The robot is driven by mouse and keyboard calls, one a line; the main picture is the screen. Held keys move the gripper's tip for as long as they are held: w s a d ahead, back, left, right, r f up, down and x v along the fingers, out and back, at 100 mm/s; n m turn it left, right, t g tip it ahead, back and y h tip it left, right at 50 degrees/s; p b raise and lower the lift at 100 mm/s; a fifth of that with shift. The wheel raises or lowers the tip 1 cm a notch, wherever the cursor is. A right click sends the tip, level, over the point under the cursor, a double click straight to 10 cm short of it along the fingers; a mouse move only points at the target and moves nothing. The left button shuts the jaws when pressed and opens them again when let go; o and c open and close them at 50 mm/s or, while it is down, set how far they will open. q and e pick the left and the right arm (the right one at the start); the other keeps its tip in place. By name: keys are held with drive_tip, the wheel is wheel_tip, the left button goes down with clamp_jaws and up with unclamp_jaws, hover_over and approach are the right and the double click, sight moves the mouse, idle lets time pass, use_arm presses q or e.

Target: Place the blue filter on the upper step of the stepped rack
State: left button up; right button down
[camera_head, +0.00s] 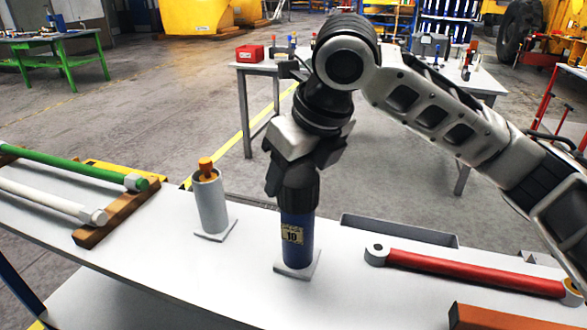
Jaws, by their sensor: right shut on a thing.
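The blue filter (297,243) is an upright dark blue cylinder with a pale label marked 10. My right gripper (299,203) is shut around its upper end from above, hiding its top. The filter's lower end is at a small pale square plate (298,268) on the white table; I cannot tell whether it touches it. A brown wooden rest (97,232) at the left bears a green bar (70,165) and a white bar (45,203). I cannot make out clearly which thing is the stepped rack. My left gripper is not in view.
A grey cylinder with an orange top (210,199) stands on a similar plate left of the filter. A red bar (475,273) lies to the right, with a grey tray (400,231) behind it. A brown block (505,318) is at the front right.

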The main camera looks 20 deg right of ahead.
drive_tip(key=shift+r, duration=0.1)
drive_tip(key=c, duration=0.9)
unclamp_jaws()
drive_tip(key=o, duration=0.4)
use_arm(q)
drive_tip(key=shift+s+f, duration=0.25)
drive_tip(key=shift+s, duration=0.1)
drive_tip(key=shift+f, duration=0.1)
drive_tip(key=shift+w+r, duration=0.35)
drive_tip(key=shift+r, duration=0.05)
use_arm(e)
drive_tip(key=v, duration=1.2)
